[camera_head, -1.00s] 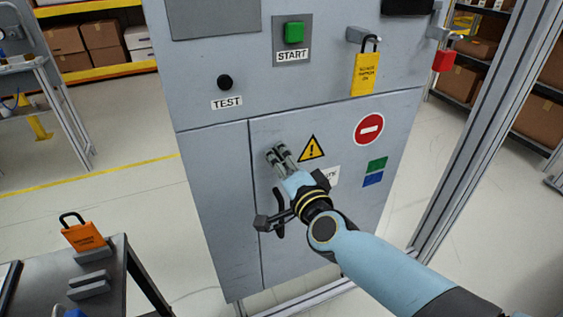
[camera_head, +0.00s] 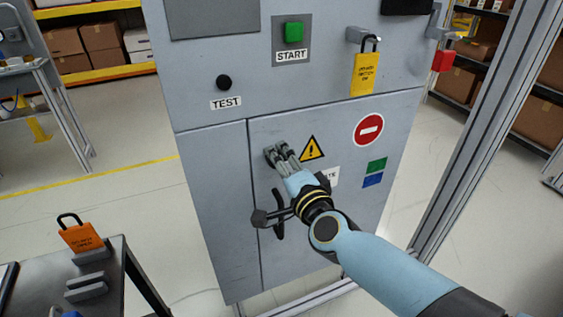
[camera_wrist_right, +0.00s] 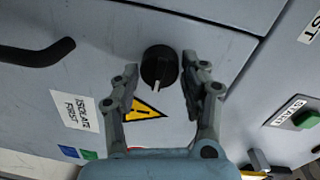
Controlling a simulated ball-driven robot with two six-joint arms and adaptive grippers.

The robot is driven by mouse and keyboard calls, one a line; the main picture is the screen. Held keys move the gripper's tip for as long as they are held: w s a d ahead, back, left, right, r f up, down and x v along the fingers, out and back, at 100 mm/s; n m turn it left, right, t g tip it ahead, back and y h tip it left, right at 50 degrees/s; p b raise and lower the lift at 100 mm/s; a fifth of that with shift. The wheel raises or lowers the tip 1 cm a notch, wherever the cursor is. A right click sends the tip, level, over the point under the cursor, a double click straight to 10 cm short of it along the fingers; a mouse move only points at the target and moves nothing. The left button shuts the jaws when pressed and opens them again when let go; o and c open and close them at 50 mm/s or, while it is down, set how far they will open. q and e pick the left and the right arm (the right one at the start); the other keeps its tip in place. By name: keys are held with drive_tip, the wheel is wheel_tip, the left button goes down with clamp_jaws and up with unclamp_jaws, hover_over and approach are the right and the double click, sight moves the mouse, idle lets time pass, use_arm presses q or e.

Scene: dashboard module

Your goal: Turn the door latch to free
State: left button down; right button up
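My right gripper (camera_wrist_right: 163,80) is open, with one finger on each side of the knob and a visible gap to each. In the head view my right gripper (camera_head: 281,154) is at the door's upper left, and its fingers hide the latch. Whether the fingertips touch the door I cannot tell. My left gripper is not in view.
A black door handle (camera_head: 279,213) is below my gripper. A warning triangle (camera_head: 312,148) and other labels are on the door. A yellow padlock (camera_head: 366,72) hangs at the upper right. An orange padlock (camera_head: 80,235) stands on the dark bench (camera_head: 113,275) at left.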

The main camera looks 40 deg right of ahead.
drive_tip(key=shift+o, duration=1.1)
drive_tip(key=v, duration=1.2)
drive_tip(key=shift+a, duration=0.1)
